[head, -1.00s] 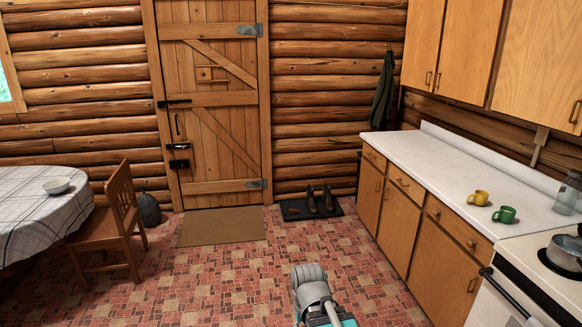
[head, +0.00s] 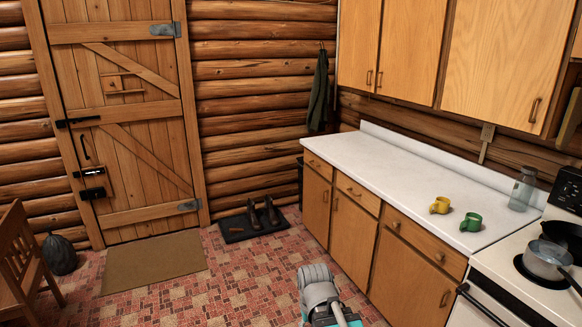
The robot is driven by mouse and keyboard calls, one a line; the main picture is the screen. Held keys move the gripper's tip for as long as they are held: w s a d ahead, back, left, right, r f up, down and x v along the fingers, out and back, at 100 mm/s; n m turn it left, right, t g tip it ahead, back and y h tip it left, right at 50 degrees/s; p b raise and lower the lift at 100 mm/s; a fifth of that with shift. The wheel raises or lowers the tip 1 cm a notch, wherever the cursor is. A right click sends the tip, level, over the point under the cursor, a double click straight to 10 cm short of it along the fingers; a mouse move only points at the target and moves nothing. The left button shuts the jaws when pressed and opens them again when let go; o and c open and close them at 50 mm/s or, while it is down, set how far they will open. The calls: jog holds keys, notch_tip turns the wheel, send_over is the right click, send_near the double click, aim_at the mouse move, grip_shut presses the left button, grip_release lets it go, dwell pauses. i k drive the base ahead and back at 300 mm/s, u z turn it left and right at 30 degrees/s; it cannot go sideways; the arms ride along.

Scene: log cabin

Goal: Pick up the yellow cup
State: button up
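Part of my arm shows at the bottom middle, low over the floor and well away from the counter. My gripper's fingers cannot be made out in the head view.
A stove (head: 520,268) with pots stands right of the counter, and a glass jar (head: 522,190) is behind the cups. Wooden cabinets hang above. A boot tray (head: 252,228) and a doormat (head: 153,263) lie by the door. A chair (head: 22,265) is at the left. The floor between is free.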

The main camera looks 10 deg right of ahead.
aim_at(441, 205)
jog(key=z, duration=0.3)
jog(key=i, duration=0.7)
jog(key=z, duration=0.7)
jog(key=i, duration=0.7)
jog(key=z, duration=0.25)
jog(key=k, duration=0.9)
jog(key=z, duration=0.15)
jog(key=i, duration=0.8)
